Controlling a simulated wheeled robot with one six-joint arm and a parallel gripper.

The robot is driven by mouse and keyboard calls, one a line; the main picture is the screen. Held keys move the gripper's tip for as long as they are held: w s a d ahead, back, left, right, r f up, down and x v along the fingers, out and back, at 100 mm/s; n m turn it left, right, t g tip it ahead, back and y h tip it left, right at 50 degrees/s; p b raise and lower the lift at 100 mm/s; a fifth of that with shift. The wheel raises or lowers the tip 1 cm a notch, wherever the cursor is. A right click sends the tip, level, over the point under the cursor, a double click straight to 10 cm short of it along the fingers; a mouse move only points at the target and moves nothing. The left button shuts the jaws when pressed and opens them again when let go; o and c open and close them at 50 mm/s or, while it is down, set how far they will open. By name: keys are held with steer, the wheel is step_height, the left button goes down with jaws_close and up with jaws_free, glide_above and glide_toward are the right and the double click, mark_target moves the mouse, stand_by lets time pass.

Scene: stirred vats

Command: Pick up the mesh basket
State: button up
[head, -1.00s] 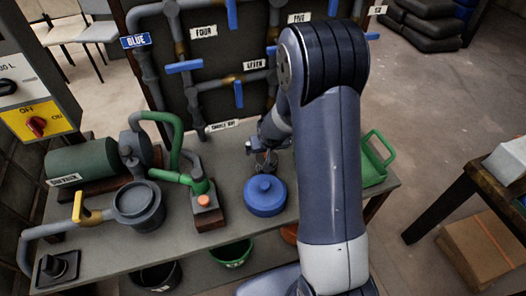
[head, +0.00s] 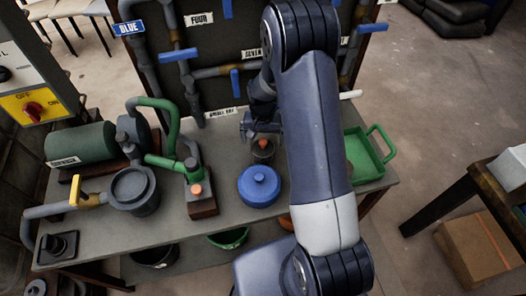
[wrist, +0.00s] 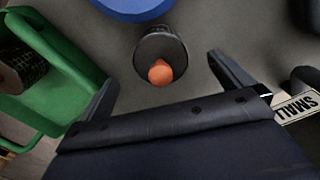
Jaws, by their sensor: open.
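A dark thing with a mesh-like surface (wrist: 22,72) lies in the green tray at the left of the wrist view; it looks like the mesh basket. In the head view my arm hides that part of the tray. My gripper (wrist: 162,72) is open and empty, fingers apart, beside the tray. In the head view my gripper (head: 247,125) is partly hidden by my arm, above the back of the bench. A small dark cup with an orange top (head: 263,148) stands just in front of it; in the wrist view the cup (wrist: 160,42) shows between the fingertips, without visible contact.
The green tray (head: 379,175) with a raised handle sits at the bench's right end. A blue lidded pot (head: 259,186) stands in front of the cup. Pipes, a pump and a grey vessel (head: 134,190) fill the left. A pipe panel (head: 213,95) rises behind.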

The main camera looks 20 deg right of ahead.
mark_target(263, 147)
steer(key=shift+w+d+f+p, duration=0.15)
steer(key=shift+f+p, duration=0.25)
steer(key=shift+f, duration=0.95)
steer(key=shift+w+d+f+p, duration=0.15)
steer(key=shift+f+p, duration=0.25)
steer(key=shift+f, duration=0.95)
steer(key=shift+a, duration=0.1)
steer(key=shift+c, duration=0.3)
steer(key=c, duration=1)
steer(key=shift+r, duration=0.15)
